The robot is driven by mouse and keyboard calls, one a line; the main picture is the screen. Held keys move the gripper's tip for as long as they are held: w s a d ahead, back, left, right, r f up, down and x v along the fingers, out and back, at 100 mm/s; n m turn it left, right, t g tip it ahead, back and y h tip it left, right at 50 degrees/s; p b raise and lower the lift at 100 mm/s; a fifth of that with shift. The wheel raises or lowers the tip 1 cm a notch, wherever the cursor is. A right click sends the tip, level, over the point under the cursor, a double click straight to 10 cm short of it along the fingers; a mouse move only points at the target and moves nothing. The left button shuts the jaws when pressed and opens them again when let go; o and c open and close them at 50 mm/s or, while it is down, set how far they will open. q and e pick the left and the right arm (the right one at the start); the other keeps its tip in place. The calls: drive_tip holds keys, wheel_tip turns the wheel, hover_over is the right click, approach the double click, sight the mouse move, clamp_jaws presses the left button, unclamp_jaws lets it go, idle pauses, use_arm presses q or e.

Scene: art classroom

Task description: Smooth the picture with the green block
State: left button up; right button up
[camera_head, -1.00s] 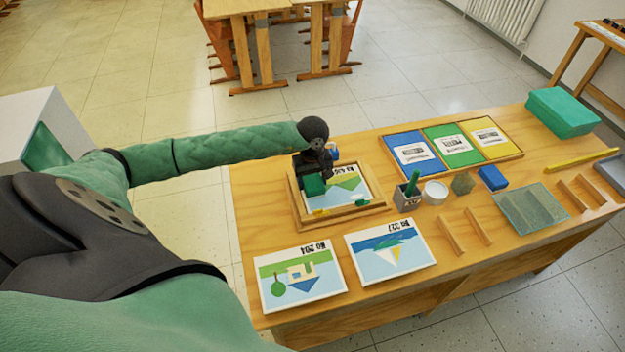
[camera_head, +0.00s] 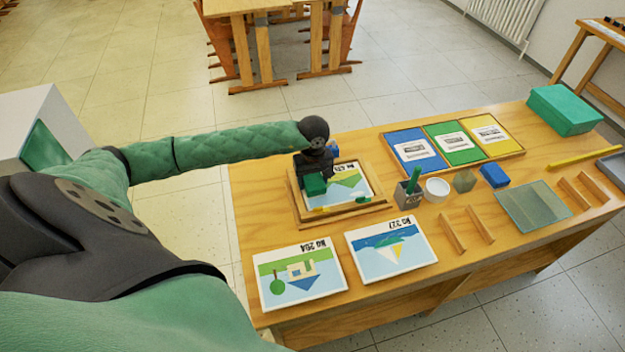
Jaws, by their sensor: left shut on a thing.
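A picture with a yellow, green and blue landscape (camera_head: 351,184) lies in a wooden frame tray (camera_head: 345,216) on the table. My left gripper (camera_head: 314,174) is over the left part of this picture, shut on the green block (camera_head: 314,186). The block appears to be at the picture's left side; I cannot tell whether it touches the surface. The gripper hides the picture's upper left. My right gripper is not in view.
Two more pictures, one with a house (camera_head: 301,273) and one with a sailboat (camera_head: 391,248), lie in front. A grey brush holder (camera_head: 408,196), white cup (camera_head: 437,188), blue block (camera_head: 494,176) and tricolour tray (camera_head: 452,146) stand to the right. A green box (camera_head: 565,110) is at the far right.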

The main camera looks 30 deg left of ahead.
sight(344, 180)
use_arm(q)
drive_tip(key=shift+w+d+f+b, duration=0.15)
drive_tip(key=shift+w+d+b, duration=0.25)
drive_tip(key=shift+w, duration=0.05)
drive_tip(key=shift+w+d+b, duration=0.7)
drive_tip(key=shift+w, duration=0.15)
drive_tip(key=shift+w+d+f+b, duration=0.1)
drive_tip(key=shift+w+d+b, duration=0.9)
drive_tip(key=shift+w+b, duration=0.2)
drive_tip(key=shift+w+d+f+b, duration=0.1)
drive_tip(key=shift+w+d+b, duration=0.85)
drive_tip(key=shift+w+b, duration=0.2)
drive_tip(key=shift+w+d+r, duration=0.1)
drive_tip(key=shift+w+d, duration=0.15)
drive_tip(key=shift+d, duration=0.05)
